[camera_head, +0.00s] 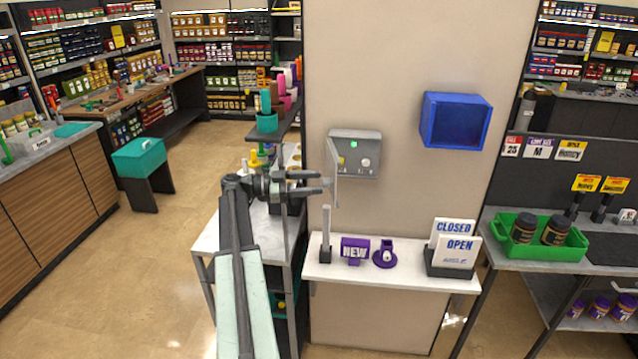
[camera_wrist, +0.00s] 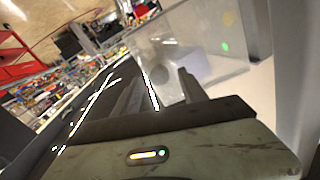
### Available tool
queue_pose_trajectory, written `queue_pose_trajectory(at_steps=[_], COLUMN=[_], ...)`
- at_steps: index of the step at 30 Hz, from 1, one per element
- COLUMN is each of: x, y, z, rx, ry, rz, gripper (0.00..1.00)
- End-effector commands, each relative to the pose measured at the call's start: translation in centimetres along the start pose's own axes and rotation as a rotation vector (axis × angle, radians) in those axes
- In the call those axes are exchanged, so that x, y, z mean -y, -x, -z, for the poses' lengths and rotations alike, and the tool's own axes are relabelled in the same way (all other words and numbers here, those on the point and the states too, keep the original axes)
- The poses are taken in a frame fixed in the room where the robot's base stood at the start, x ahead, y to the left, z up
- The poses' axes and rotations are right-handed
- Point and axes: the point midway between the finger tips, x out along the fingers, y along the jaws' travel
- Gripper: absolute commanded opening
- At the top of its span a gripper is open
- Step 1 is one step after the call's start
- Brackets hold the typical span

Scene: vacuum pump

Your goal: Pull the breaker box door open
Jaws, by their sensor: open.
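The grey breaker box (camera_head: 362,160) is mounted on the beige wall, with a green light and a round knob on its face. Its door (camera_head: 333,165) stands out from the box's left side, seen nearly edge-on, so it is ajar. My gripper (camera_head: 326,187) is at the door's lower part, coming from the left, with its fingers apart. In the wrist view my open gripper (camera_wrist: 160,88) has a grey panel in front of and near its fingers. I cannot tell whether the fingers touch the door.
A blue open box (camera_head: 456,120) is on the wall to the right. Below, a white shelf (camera_head: 400,276) holds purple items (camera_head: 355,250) and a CLOSED/OPEN sign (camera_head: 452,248). A rack with teal and pink items (camera_head: 267,120) stands close behind my arm.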

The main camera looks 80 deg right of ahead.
Motion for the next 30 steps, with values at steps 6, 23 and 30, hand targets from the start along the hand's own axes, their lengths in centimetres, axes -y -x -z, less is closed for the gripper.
queue_pose_trajectory(at_steps=[6, 23, 30], x=[0.1, 0.2, 7.1], y=[4.2, 8.7, 24.7], z=[0.0, -0.5, 1.3], rx=[0.0, 0.01, 0.027], ry=[0.0, -0.004, -0.201], rz=[0.002, 0.053, 0.727], gripper=[0.5, 0.0, 0.0])
